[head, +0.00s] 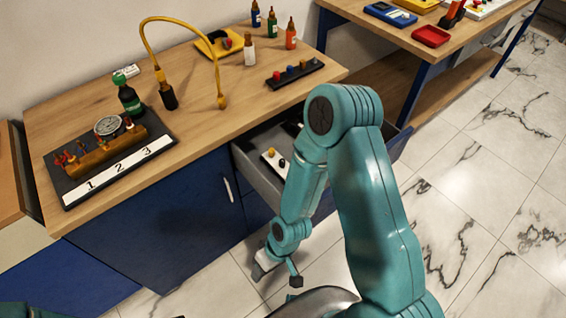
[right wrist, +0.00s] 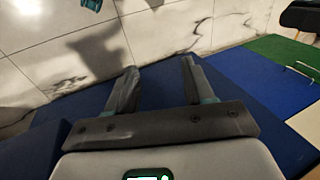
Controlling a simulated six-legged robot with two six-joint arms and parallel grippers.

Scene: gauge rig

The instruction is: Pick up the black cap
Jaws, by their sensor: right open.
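A small black piece that looks like the black cap (head: 282,163) stands on a white strip (head: 271,169) in the open drawer (head: 245,172), beside a yellow cap (head: 270,152). My right gripper (head: 278,277) hangs low in front of the cabinet, outside the drawer and apart from the cap. In the right wrist view the right gripper (right wrist: 159,72) is open, with nothing between its fingers; the cap is not seen there. My right arm hides part of the drawer. My left gripper is not in view.
A second table (head: 470,35) stands at the back right. The marble floor (head: 490,200) at right is clear.

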